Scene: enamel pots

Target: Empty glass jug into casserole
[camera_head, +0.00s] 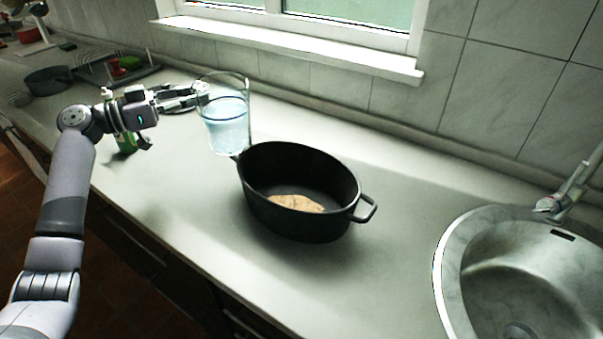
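A clear glass jug (226,122) with light blue liquid in its lower part is in the left-middle of the head view. It looks nearly upright, just left of the casserole and at the height of its rim or above. My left gripper (198,96) reaches it from the left, its fingers at the jug's upper side; it appears closed on the jug. The black oval casserole (300,221) stands open on the counter, with a tan, flat piece of food (297,203) on its floor. My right gripper is not in view.
A round metal sink (515,280) with a tap (570,195) is at the right. A green item (126,142) stands behind my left wrist. A dark pan (49,80) and a rack are at the far left. The grey counter (400,190) between casserole and sink is clear.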

